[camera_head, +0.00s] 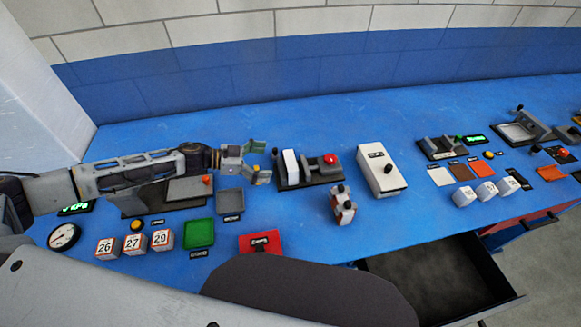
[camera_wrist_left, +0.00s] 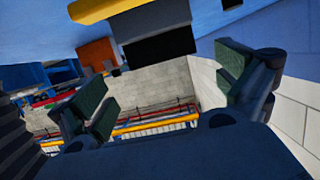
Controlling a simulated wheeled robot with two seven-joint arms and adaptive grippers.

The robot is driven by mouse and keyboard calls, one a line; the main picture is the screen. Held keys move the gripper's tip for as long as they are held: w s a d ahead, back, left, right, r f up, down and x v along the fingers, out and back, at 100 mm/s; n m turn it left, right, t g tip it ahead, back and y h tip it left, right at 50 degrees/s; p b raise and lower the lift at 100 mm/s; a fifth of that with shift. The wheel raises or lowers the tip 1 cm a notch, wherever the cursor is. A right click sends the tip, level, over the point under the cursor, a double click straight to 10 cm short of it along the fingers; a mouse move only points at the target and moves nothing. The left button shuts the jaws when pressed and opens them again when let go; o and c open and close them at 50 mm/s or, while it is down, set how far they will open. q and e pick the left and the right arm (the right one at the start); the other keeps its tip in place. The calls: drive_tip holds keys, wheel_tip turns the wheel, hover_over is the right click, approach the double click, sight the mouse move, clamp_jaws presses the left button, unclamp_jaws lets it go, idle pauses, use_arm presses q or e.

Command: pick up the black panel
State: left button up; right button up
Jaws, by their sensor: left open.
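I cannot single out a black panel with certainty in the head view. My left gripper (camera_head: 258,162) is open over the blue table, left of a device with a white block and red button (camera_head: 308,168). No object shows between its fingers in the head view. In the left wrist view the two green-padded fingers of the left gripper (camera_wrist_left: 165,88) stand wide apart. A black block-like shape (camera_wrist_left: 158,46) below a yellow edge shows beyond them, and I cannot tell what it is. My right gripper is not in view.
Green (camera_head: 199,233), red (camera_head: 261,243) and grey (camera_head: 230,202) trays lie near the front left, beside numbered cubes (camera_head: 134,243). A white box (camera_head: 381,170) stands right of centre. An open drawer (camera_head: 430,277) juts out at the front. Free blue table (camera_head: 230,115) lies behind.

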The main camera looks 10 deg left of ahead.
sight(288, 160)
use_arm(q)
drive_tip(key=shift+x, duration=0.75)
drive_tip(key=shift+d, duration=0.2)
drive_tip(key=shift+w+d+f, duration=0.1)
drive_tip(key=shift+w+d, duration=0.2)
drive_tip(key=shift+d, duration=0.2)
drive_tip(key=shift+x, duration=0.75)
drive_tip(key=shift+w+d, duration=0.3)
drive_tip(key=shift+d, duration=0.05)
drive_tip(key=shift+w+d+f, duration=0.1)
drive_tip(key=shift+w+d, duration=0.1)
drive_tip(key=shift+d, duration=0.4)
drive_tip(key=shift+w+d+f, duration=0.1)
drive_tip(key=shift+w+d, duration=0.05)
drive_tip(key=shift+d, duration=0.1)
drive_tip(key=shift+c, duration=0.3)
drive_tip(key=c, duration=0.7)
drive_tip(key=shift+c, duration=0.2)
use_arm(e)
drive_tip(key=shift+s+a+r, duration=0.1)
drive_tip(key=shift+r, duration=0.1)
